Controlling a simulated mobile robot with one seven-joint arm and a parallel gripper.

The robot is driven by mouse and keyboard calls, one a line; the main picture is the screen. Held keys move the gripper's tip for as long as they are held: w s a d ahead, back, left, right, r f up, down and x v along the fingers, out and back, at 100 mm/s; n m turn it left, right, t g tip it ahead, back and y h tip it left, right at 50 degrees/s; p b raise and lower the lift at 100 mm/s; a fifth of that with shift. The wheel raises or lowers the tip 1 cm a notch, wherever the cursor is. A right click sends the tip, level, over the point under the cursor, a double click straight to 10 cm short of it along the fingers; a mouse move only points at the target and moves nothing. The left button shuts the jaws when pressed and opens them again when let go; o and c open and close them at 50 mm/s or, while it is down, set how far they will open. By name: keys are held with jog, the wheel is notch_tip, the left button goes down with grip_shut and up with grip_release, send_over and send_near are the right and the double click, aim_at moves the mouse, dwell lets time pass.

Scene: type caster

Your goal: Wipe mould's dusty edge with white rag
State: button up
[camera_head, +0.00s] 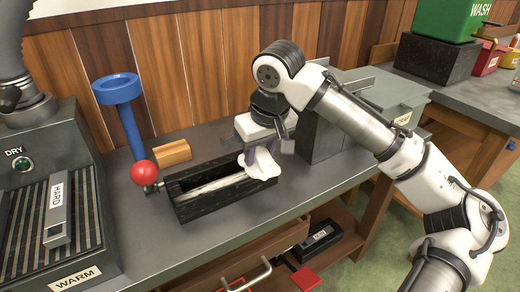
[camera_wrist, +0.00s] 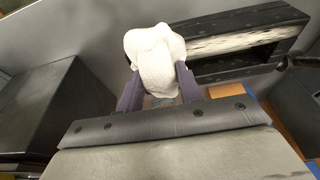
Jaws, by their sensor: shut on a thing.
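The mould is a long black box (camera_head: 225,207) with an open channel, lying on the grey bench. A pale, dusty-looking strip runs along it, and it also shows in the wrist view (camera_wrist: 230,67). My gripper (camera_head: 258,152) is shut on the white rag (camera_head: 262,166), above the mould's right end. In the wrist view the bunched rag (camera_wrist: 157,58) sits between my two dark fingers, beside the mould's near-left end. The rag hides that end, and I cannot tell whether it touches the edge.
A red ball knob (camera_head: 144,173) stands at the mould's left end. A wooden block (camera_head: 173,153) and a blue funnel-topped post (camera_head: 128,125) are behind. Bare bench lies in front.

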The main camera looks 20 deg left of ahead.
jog(key=shift+f, duration=0.5)
